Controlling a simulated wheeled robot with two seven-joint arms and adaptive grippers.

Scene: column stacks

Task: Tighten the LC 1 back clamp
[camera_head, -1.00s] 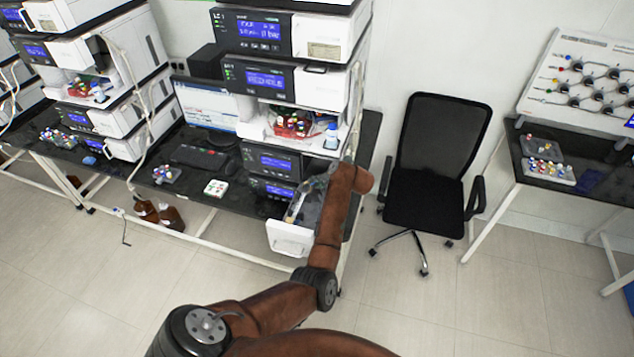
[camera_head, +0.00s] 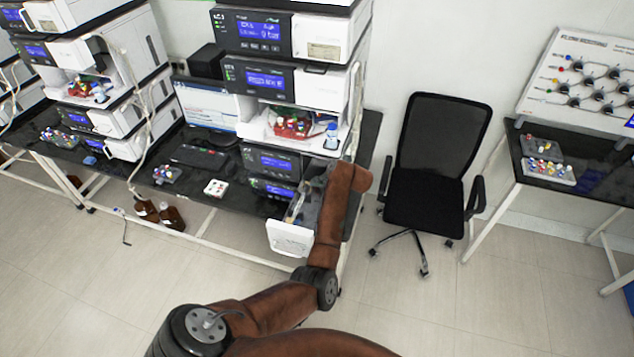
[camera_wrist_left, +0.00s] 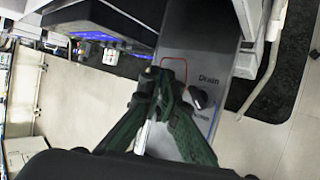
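The LC 1 stack stands on the bench in the head view, with a white-fronted drawer (camera_head: 289,238) pulled out at its lower right. A thin pale column (camera_head: 296,206) lies in the drawer. My left gripper (camera_wrist_left: 163,78) is over the drawer; its green-black fingers converge closely at the tips in the wrist view. My right gripper is out of view.
A grey panel marked "Drain" with a black knob (camera_wrist_left: 201,97) lies right beside the fingers. A black chair (camera_head: 437,165) stands right of the bench. Brown bottles (camera_head: 160,214) sit below the bench. Open floor lies in front.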

